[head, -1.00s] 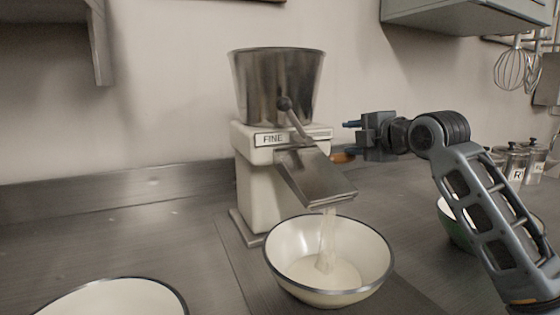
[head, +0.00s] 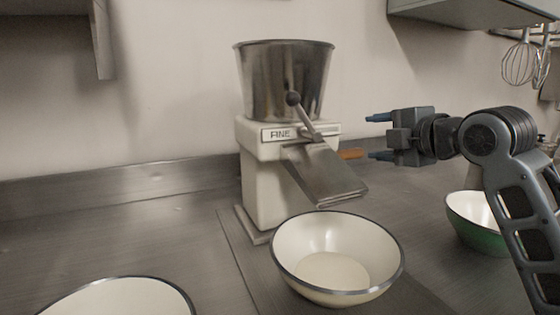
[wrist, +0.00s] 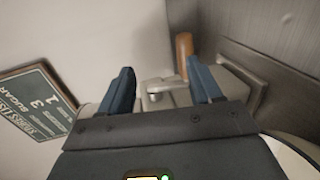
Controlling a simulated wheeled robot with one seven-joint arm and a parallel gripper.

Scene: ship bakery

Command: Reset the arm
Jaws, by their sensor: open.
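My gripper (head: 378,136) is open and empty in the head view, to the right of the mill and apart from it, its blue fingers pointing left. In the wrist view its two blue fingers (wrist: 163,92) stand apart. The mill (head: 265,185) is cream-coloured with a metal hopper on top and a label reading "FINE". Its orange-brown handle (head: 351,154) sticks out on the right side, just left of my fingers; the handle also shows in the wrist view (wrist: 184,52).
A white bowl (head: 292,250) with pale contents stands under the mill's spout. Another white bowl (head: 120,292) is at the front left, and a green bowl (head: 470,232) is at the right behind my arm. A shelf (head: 475,20) hangs above, at upper right. A chalkboard sign (wrist: 35,100) shows in the wrist view.

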